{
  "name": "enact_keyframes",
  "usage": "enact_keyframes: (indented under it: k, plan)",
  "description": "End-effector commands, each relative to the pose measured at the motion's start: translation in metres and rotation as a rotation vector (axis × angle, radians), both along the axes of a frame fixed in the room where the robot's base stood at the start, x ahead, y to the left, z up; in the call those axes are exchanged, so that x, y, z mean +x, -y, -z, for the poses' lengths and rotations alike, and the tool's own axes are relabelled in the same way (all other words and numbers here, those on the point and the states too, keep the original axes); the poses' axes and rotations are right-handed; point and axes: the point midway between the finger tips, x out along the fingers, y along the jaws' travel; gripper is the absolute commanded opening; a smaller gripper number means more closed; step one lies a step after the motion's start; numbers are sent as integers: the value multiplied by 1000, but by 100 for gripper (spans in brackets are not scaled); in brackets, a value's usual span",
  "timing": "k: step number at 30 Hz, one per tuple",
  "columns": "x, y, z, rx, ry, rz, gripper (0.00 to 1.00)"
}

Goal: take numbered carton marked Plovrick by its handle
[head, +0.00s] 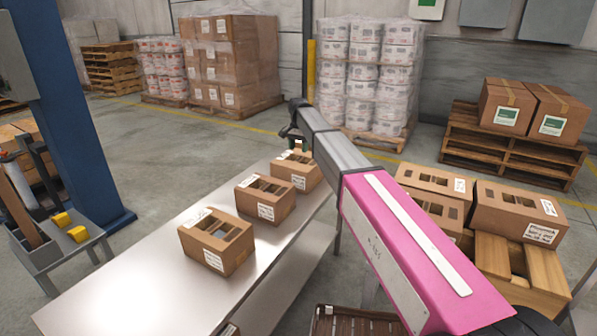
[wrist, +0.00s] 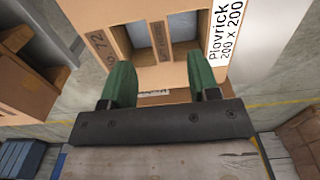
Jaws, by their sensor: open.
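The carton marked Plovrick (wrist: 160,75) fills the upper middle of the wrist view, brown with square openings in its top. A white label (wrist: 226,30) reading "Plovrick 200 x 200" is on its right part. My gripper (wrist: 160,62) is open, its two green fingers spread over the near part of the carton; I cannot tell if they touch it. In the head view, my gripper (head: 296,138) is over the far end of the steel table, at the farthest carton (head: 309,174), whose label is too small to read. My arm and fingers hide part of it.
Two similar cartons (head: 266,208) (head: 216,255) stand nearer on the steel table (head: 140,290). More cartons (head: 517,212) stand on wood at right, beside my arm. A blue post (head: 82,130) and a tool cart (head: 62,250) stand at left. Wrapped pallets stand behind.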

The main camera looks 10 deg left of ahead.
Motion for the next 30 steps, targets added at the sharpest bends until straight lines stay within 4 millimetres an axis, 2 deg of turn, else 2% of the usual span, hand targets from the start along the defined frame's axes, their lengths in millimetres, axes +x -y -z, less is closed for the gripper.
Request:
enact_keyframes:
  k: [3, 11, 18, 26, 27, 29, 30]
  plan:
    - [0, 0, 15, -1, -1, 0, 55]
    - [3, 1, 34, -1, -1, 0, 55]
    - [6, 1, 66, -1, -1, 0, 55]
    - [6, 1, 71, 0, 0, 0, 55]
    - [6, 1, 71, 0, 0, 0, 49]
    - [6, 1, 71, 0, 0, 0, 29]
    - [6, 1, 71, 0, 0, 0, 16]
